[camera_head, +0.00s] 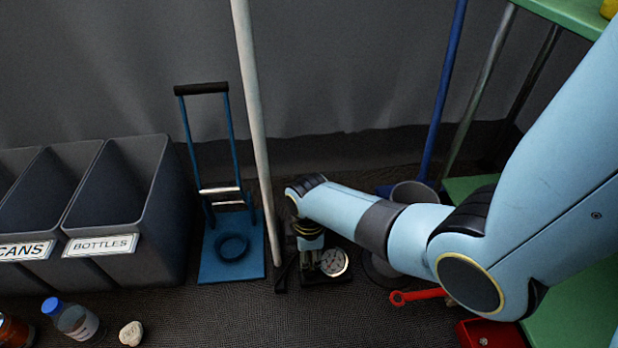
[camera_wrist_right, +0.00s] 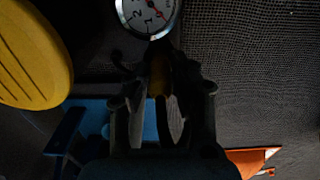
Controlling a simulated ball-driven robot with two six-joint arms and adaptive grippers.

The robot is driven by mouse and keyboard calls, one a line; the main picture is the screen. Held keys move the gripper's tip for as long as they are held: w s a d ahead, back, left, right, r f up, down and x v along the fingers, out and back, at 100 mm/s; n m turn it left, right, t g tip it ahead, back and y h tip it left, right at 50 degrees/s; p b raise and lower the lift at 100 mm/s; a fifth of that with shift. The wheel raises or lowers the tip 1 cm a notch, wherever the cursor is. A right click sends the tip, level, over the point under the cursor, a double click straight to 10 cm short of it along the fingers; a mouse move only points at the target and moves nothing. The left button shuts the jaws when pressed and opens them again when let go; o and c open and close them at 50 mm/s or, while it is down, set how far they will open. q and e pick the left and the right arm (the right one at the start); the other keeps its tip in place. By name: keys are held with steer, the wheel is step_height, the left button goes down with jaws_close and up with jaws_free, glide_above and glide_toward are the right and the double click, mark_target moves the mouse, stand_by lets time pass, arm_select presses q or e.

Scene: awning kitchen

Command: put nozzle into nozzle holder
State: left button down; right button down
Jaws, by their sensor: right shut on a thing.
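My right gripper (camera_head: 310,258) reaches down at the foot pump beside the round white gauge (camera_head: 333,262). In the right wrist view its dark fingers (camera_wrist_right: 160,88) are shut on a small brownish-yellow piece, which looks like the nozzle (camera_wrist_right: 159,72). The gauge (camera_wrist_right: 149,14) shows just beyond the fingertips. The nozzle is hidden in the head view by my wrist and gripper. I cannot make out the nozzle holder or whether the nozzle touches it. My left gripper is not in view.
A blue hand truck (camera_head: 258,262) and a pale pole (camera_head: 250,110) stand left of the pump. Grey bins (camera_head: 125,205) are farther left. A red wrench (camera_head: 418,296) and red box (camera_head: 492,334) lie at right. A yellow ribbed piece (camera_wrist_right: 35,55) is close in the wrist view.

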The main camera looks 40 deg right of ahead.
steer(key=shift+f, duration=0.45)
steer(key=c, duration=0.6)
jaws_free()
steer(key=shift+o, duration=0.2)
